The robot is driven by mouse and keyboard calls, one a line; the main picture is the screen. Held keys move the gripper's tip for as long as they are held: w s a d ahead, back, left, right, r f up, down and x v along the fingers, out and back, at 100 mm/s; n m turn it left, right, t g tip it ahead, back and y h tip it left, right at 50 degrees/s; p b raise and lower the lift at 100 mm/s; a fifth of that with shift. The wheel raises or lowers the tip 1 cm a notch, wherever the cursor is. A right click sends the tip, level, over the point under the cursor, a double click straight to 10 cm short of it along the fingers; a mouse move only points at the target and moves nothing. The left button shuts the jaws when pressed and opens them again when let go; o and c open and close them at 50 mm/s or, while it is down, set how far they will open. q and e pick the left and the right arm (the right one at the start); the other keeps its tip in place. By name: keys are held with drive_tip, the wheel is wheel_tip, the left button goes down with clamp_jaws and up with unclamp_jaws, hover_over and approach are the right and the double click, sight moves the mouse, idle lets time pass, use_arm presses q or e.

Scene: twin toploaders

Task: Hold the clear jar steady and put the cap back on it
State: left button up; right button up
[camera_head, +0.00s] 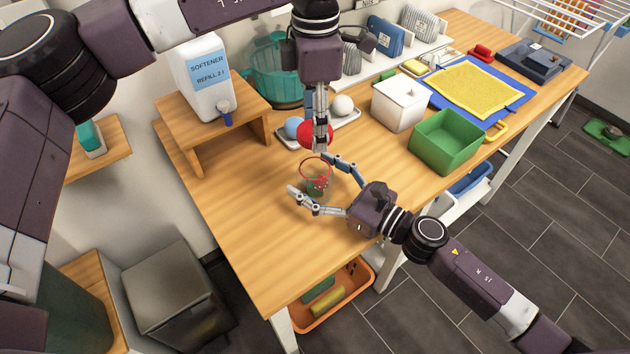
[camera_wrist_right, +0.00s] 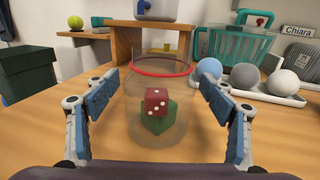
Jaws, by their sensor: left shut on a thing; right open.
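The clear jar (camera_head: 317,188) stands upright on the table, with a red ring around its open top. It also shows in the right wrist view (camera_wrist_right: 143,105), with a red die (camera_wrist_right: 157,101) on top of a green one inside. My right gripper (camera_head: 309,174) is open, its fingers on either side of the jar, with gaps showing in the right wrist view. My left gripper (camera_head: 320,148) points down behind and above the jar, shut on the round red cap (camera_head: 305,133). Its fingers hide the cap's middle. The cap is out of the right wrist view.
A tray (camera_head: 352,118) with balls lies behind the jar. A wooden stand (camera_head: 178,128) with a softener jug (camera_head: 203,82) is at the back left. A white box (camera_head: 398,105) and a green bin (camera_head: 447,142) stand to the right. The table left of the jar is clear.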

drive_tip(key=shift+c, duration=0.3)
drive_tip(key=c, duration=1.7)
use_arm(q)
hover_over(315, 155)
drive_tip(key=s, duration=0.3)
drive_tip(key=shift+w+f, duration=0.2)
drive_tip(key=shift+f, duration=2.3)
use_arm(e)
drive_tip(key=shift+c, duration=0.2)
use_arm(q)
drive_tip(key=shift+f, duration=0.9)
drive_tip(key=shift+f, duration=0.5)
